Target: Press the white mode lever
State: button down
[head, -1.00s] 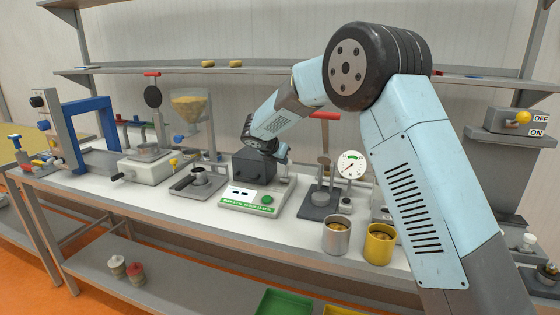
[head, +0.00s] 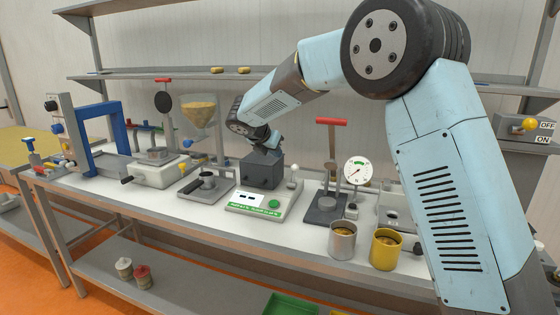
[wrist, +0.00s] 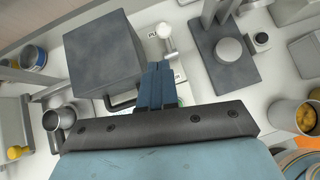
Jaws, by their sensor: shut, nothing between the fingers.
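The white mode lever (head: 293,169) has a round white knob and stands at the right of the dark grey box on the scale-like device (head: 262,198). In the wrist view the lever (wrist: 164,31) stands just beyond my fingertips, beside the dark box (wrist: 103,55). My gripper (wrist: 158,68) is shut with nothing between its blue fingers. In the head view my gripper (head: 268,148) is above and behind the dark box, left of the lever. A gap shows between fingers and lever in the head view.
A tamping stand (head: 328,205) and a dial gauge (head: 358,171) are right of the device. A silver cup (head: 342,240) and a yellow cup (head: 386,248) stand near the front edge. A portafilter stand (head: 206,191) is to the left.

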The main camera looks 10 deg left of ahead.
jog(key=shift+v, duration=0.75)
jog(key=shift+w+d+r, duration=0.1)
jog(key=shift+r, duration=0.1)
jog(key=s+d+r+m+g, duration=0.1)
jog(key=s+d+r+m, duration=0.3)
jog(key=d, duration=0.6)
jog(key=s+d+r+m+g, duration=0.1)
jog(key=s+d+r+m, duration=0.1)
jog(key=s+d+m, duration=0.6)
jog(key=s+d+r+m+g, duration=0.1)
jog(key=s+d+r+m, duration=0.2)
jog(key=d, duration=0.9)
jog(key=s+d+f+m+y, duration=0.1)
jog(key=s+d+m, duration=0.3)
jog(key=s, duration=0.4)
jog(key=s+d+f+m+y, duration=0.1)
jog(key=s+d+f+m, duration=0.1)
jog(key=s+d+m, duration=0.2)
jog(key=s+d+f+m+y, duration=0.1)
jog(key=s+d+m, duration=0.3)
jog(key=s+m, duration=0.4)
jog(key=s+f, duration=0.1)
jog(key=s, duration=0.4)
jog(key=shift+f+m, duration=0.25)
jog(key=shift+m, duration=0.15)
